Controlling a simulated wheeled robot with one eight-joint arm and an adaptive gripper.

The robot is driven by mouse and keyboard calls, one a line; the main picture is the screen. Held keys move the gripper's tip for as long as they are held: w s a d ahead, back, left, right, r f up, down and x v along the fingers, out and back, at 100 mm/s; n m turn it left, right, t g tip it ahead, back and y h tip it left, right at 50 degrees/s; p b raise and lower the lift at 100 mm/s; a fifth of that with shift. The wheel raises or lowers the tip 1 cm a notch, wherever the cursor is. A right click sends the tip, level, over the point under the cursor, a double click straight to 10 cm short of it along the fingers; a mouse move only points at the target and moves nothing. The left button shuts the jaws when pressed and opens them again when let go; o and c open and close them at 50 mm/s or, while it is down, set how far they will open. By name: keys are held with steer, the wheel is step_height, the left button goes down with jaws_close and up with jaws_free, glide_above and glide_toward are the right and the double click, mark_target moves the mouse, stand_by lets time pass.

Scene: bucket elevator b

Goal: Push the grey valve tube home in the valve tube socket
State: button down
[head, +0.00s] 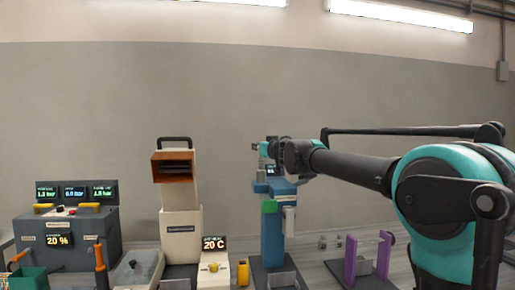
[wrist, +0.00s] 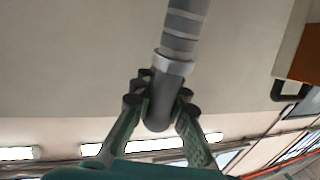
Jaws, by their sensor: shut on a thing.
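The grey valve tube (wrist: 161,103) sits between the fingers of my gripper (wrist: 160,105) in the wrist view. My gripper is shut on it. The tube runs up the picture to a lighter grey collar (wrist: 174,66) and a banded grey length (wrist: 183,28) that leaves the top edge. I cannot tell whether the collar belongs to the tube or to the valve tube socket, nor how deep the tube sits. In the head view my arm reaches to the top of a blue column (head: 274,228); the tube and the socket cannot be made out there.
A beige machine (head: 180,219) with a brown-framed opening stands left of the column, with a 20 C display unit (head: 214,264). A dark control console (head: 66,241) is at far left. A purple stand (head: 350,262) is right of the column. The wall behind is bare.

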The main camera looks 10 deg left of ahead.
steer(key=shift+f, duration=1.95)
steer(key=c, duration=1.4)
jaws_free()
steer(key=shift+c, duration=0.2)
steer(key=v, duration=1.2)
steer(key=shift+f, duration=0.1)
steer(key=shift+s+d, duration=0.1)
